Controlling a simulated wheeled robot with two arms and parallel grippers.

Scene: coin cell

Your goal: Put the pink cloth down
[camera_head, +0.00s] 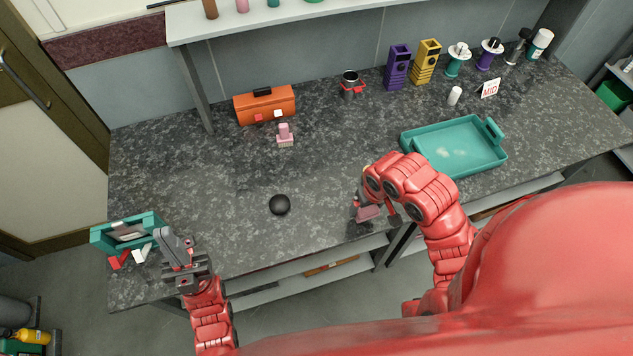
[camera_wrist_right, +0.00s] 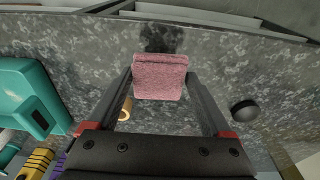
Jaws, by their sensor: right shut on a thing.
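The pink cloth (camera_wrist_right: 160,77) is a folded square pad, held between the two fingers of my right gripper (camera_wrist_right: 160,84) in the right wrist view. In the head view the cloth (camera_head: 369,212) shows at the tip of my right gripper (camera_head: 366,203), near the front edge of the speckled dark counter (camera_head: 330,150). I cannot tell whether the cloth touches the counter. My left gripper (camera_head: 176,248) is at the front left, beside a teal tilted box; its finger gap is unclear.
A black round object (camera_head: 280,204) lies left of the cloth. A teal tray (camera_head: 455,172) stands to the right. A pink-handled brush (camera_head: 285,136) and orange toolbox (camera_head: 264,107) stand further back. The teal box (camera_head: 105,236) has small red and white pieces beside it.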

